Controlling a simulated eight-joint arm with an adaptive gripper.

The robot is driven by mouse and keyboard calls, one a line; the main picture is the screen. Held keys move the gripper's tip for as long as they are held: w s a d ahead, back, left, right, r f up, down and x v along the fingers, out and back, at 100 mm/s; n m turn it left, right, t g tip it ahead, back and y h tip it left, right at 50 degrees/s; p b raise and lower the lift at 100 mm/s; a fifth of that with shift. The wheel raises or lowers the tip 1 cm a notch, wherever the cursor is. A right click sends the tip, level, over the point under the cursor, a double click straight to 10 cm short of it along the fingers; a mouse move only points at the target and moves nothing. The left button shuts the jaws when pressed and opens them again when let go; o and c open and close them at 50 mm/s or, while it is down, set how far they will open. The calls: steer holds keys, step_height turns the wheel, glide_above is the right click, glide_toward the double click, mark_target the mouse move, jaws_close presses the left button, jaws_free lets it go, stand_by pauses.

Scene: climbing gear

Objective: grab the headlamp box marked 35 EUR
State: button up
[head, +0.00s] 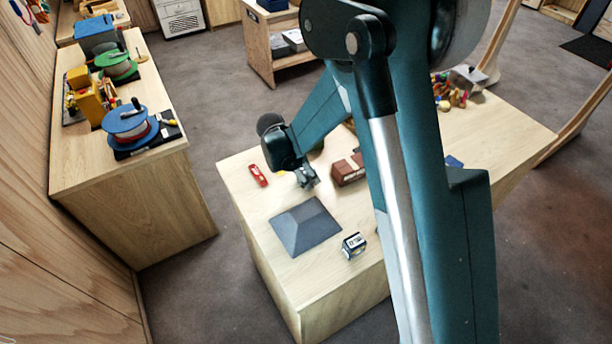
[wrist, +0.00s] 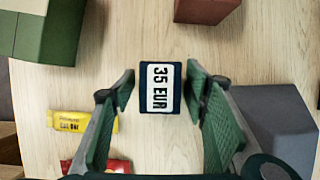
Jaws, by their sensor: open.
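The headlamp box marked 35 EUR (wrist: 160,87), dark blue with a white label, lies on the wooden table in the wrist view. It appears just ahead of the gap between the fingertips of my open gripper (wrist: 163,88), with no finger visibly touching it. In the head view my gripper (head: 307,180) is low over the table, and I cannot make out this box there; the gripper seems to hide it. Another small dark box with a white label (head: 354,244) stands near the table's front edge; its marking is too small to read.
A grey pyramid-shaped block (head: 305,226) lies close by, at the right in the wrist view. A reddish-brown box (head: 347,170) and a green box (wrist: 50,30) stand beyond. A yellow bar (wrist: 83,122) and a red packet (head: 258,175) lie on the other side.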

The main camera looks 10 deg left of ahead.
steer(key=c, duration=1)
steer(key=shift+r, duration=0.1)
steer(key=shift+r+b, duration=0.35)
steer(key=shift+r, duration=4.6)
